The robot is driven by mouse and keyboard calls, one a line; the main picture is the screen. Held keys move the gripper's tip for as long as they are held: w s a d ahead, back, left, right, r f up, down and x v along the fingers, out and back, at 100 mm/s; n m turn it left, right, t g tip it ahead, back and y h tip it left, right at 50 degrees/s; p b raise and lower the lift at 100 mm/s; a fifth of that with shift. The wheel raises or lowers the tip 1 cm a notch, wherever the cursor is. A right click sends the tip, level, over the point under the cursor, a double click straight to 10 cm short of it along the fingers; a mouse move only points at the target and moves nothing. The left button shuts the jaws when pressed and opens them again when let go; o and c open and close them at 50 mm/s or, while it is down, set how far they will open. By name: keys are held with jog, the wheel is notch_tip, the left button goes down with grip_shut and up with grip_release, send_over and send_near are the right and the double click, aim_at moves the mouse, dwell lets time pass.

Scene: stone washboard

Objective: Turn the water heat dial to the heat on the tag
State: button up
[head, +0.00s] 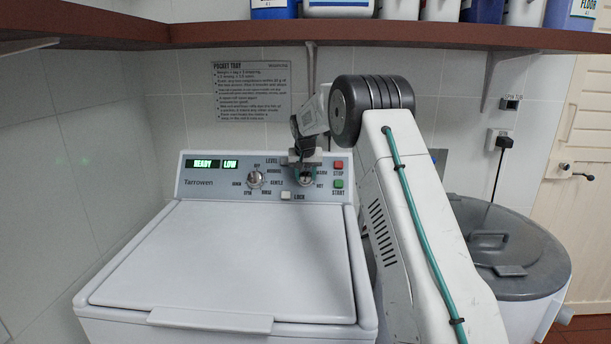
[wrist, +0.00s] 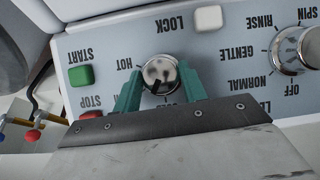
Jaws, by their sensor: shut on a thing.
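The water heat dial (wrist: 161,70) is a round silver knob on the washer's control panel, seen upside down in the wrist view. HOT is printed to its left there; another label below it is partly covered. A dark mark shows on the knob's face, but which setting it points at is unclear. My gripper (wrist: 160,77) has its two green fingers on either side of the knob, shut on it. In the head view the dial (head: 305,178) is partly hidden behind my gripper (head: 303,164). No heat tag can be made out in either view.
The cycle dial (head: 255,178) is left of the heat dial. Red STOP (head: 338,166) and green START (head: 338,184) buttons sit close on the right, and a pale LOCK button (wrist: 208,18) nearby. The display (head: 214,163) reads READY, LOW. A shelf (head: 400,36) hangs above.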

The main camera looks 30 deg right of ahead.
jog(key=m+y, duration=0.1)
jog(key=m, duration=0.1)
jog(key=m+t, duration=0.1)
jog(key=shift+s+d+m+t+y, duration=0.15)
jog(key=shift+m+t+y, duration=0.15)
jog(key=shift+m+y, duration=0.1)
jog(key=m+t+y, duration=0.1)
jog(key=m+t, duration=0.1)
jog(key=m, duration=0.1)
jog(key=shift+s+f+m, duration=0.1)
jog(key=shift+m, duration=0.2)
jog(key=m+t, duration=0.2)
jog(key=m, duration=0.1)
jog(key=shift+s+f+m, duration=0.15)
jog(key=shift+f+m, duration=0.05)
jog(key=shift+m, duration=0.1)
jog(key=shift+f+m+t, duration=0.1)
jog(key=shift+m+t, duration=0.9)
jog(key=shift+m, duration=0.8)
jog(key=o, duration=1)
